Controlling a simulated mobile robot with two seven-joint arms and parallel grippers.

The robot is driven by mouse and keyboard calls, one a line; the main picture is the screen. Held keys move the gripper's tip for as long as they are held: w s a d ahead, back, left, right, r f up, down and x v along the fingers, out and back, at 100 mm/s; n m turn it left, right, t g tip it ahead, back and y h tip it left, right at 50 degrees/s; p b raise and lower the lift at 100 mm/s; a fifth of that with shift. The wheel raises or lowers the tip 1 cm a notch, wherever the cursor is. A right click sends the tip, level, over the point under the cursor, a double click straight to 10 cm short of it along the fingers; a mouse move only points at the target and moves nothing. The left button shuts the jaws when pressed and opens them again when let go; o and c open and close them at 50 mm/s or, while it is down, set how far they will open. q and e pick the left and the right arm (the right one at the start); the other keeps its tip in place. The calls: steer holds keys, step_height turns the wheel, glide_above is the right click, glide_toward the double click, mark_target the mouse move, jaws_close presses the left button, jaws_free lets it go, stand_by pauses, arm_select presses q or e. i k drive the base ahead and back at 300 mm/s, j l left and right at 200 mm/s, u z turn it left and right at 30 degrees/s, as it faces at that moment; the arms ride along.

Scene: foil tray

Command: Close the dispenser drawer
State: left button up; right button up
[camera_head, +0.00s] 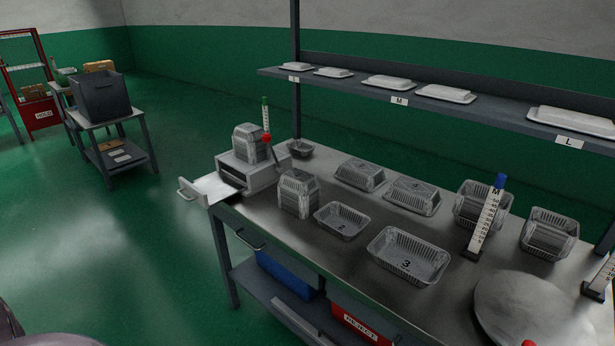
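The dispenser (262,178) is a pale grey box at the left end of the metal worktable. Its drawer (212,187) is pulled out toward the left, past the table's left edge. The drawer's white handle (186,190) is at its outer end, over open floor. A dark opening shows in the dispenser front where the drawer comes out. A stack of foil trays (248,143) stands on top of the dispenser. Neither of my grippers is in view.
A shelf (440,103) with lids overhangs the back. Green floor left of the drawer is clear.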

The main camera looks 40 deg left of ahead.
mark_target(209, 191)
steer(key=j+u, duration=0.15)
steer(key=u, duration=1.55)
